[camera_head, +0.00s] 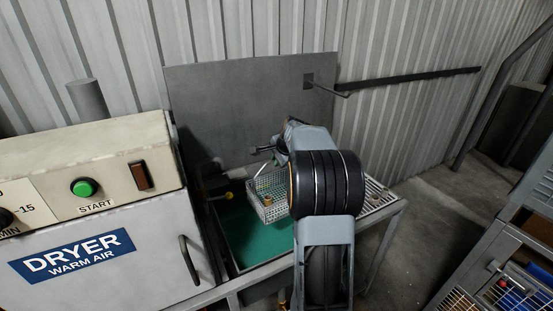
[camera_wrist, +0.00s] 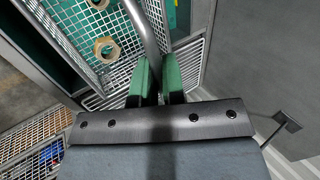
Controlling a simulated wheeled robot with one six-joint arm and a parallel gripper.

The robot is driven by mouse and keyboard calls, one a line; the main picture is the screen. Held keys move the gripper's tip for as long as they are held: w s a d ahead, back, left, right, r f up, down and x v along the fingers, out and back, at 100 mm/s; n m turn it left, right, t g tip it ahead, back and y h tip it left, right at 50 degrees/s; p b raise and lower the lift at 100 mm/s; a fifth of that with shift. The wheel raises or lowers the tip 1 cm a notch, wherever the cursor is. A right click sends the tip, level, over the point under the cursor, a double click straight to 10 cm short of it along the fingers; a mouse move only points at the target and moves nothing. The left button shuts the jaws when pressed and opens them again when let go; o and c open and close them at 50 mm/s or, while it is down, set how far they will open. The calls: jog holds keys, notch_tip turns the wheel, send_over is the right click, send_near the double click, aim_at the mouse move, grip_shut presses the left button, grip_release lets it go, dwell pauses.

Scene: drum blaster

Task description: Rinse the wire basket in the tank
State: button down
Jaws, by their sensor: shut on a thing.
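The wire basket (camera_head: 268,196) hangs over the tank (camera_head: 250,240), which holds green liquid. Whether its bottom touches the liquid is hard to tell. A brass-coloured ring (camera_wrist: 107,48) lies inside the basket. In the wrist view, the basket mesh (camera_wrist: 70,25) is at upper left. My gripper (camera_wrist: 158,80) has green finger pads shut on the basket's grey handle bar (camera_wrist: 147,35). In the head view, my arm hides part of the gripper and the basket's right side.
The dryer (camera_head: 90,220) stands left of the tank. A grey splash panel (camera_head: 240,100) rises behind. A slatted draining rack (camera_head: 377,195) lies to the right of the tank. A metal shelf or cart (camera_head: 500,245) stands at far right, with open floor between.

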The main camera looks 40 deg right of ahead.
notch_tip(320, 180, down, 26)
jog(key=b, duration=1.9)
jog(key=shift+r, duration=0.25)
jog(key=shift+f, duration=0.4)
jog(key=shift+f+b, duration=0.6)
jog(key=shift+b, duration=0.05)
jog(key=shift+r, duration=0.25)
dwell(0.4)
jog(key=shift+r+p, duration=0.7)
jog(key=shift+p, duration=0.1)
jog(key=shift+f, duration=0.25)
